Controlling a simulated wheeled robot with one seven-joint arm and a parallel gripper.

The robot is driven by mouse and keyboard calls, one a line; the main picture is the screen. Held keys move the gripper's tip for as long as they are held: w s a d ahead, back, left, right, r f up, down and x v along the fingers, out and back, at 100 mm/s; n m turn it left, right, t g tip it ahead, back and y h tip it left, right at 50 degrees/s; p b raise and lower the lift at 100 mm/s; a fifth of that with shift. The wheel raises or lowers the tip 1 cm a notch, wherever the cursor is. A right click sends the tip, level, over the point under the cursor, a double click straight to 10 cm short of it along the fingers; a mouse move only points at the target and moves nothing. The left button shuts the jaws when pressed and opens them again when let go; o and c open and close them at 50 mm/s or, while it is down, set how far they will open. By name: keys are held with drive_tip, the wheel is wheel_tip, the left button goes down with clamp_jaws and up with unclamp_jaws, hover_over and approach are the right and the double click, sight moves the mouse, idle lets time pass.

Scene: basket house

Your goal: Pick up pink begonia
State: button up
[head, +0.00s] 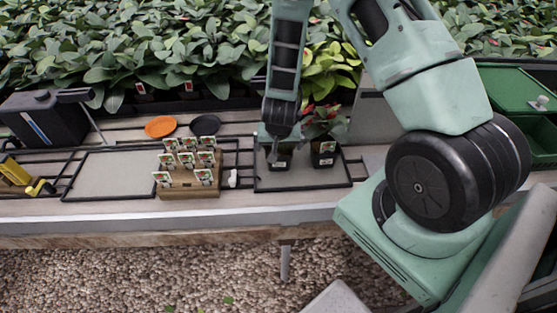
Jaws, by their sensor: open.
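A potted plant with green and reddish-pink leaves (325,121) stands in a black pot (323,160) with a white label, inside a black-framed area on the bench; it may be the begonia. A second black pot (280,163) stands just left of it. My gripper (274,153) points down over this second pot, open. The arm and gripper hide most of whatever grows there, so I cannot tell its colour. I cannot tell whether the fingers touch that pot or its plant.
A wooden block of plant labels (188,190) stands left of the framed area. An orange saucer (161,127) and a black saucer (205,125) lie behind it. An empty framed panel (105,174) is farther left. A green bin (510,88) is at right. Dense foliage fills the back.

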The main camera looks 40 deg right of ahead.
drive_tip(key=shift+b+x, duration=0.4)
drive_tip(key=shift+x, duration=0.7)
drive_tip(key=c, duration=1.2)
drive_tip(key=shift+r, duration=0.1)
